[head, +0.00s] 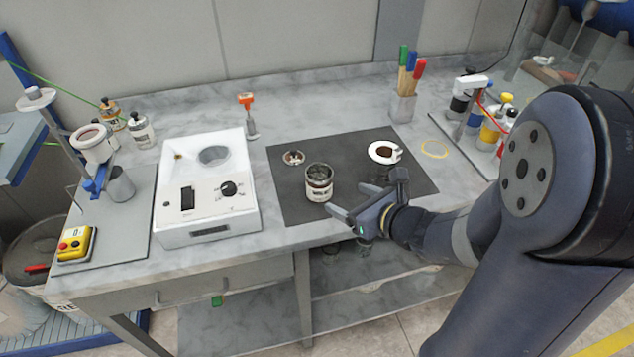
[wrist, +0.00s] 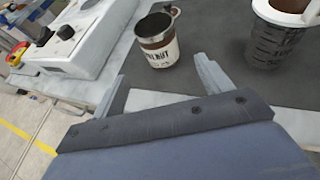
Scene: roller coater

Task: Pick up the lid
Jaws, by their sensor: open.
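A small round silvery disc (head: 293,158) with dark spots lies on the dark mat (head: 290,200) and looks like the lid. An open labelled can (head: 319,186) stands just in front of it and to its right. The can also shows in the wrist view (wrist: 158,52), upright, beyond my fingers. My gripper (head: 368,198) is open and empty, near the front edge of the mat, to the right of the can. In the wrist view my two fingers (wrist: 162,88) are spread apart with nothing between them. I cannot make out the disc clearly in the wrist view.
A dark container (wrist: 276,45) with a white cup-like top (head: 384,152) stands right of the can. A white device with a knob (head: 208,190) is left of the mat. A brush holder (head: 403,107) stands behind. The mat's left front is clear.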

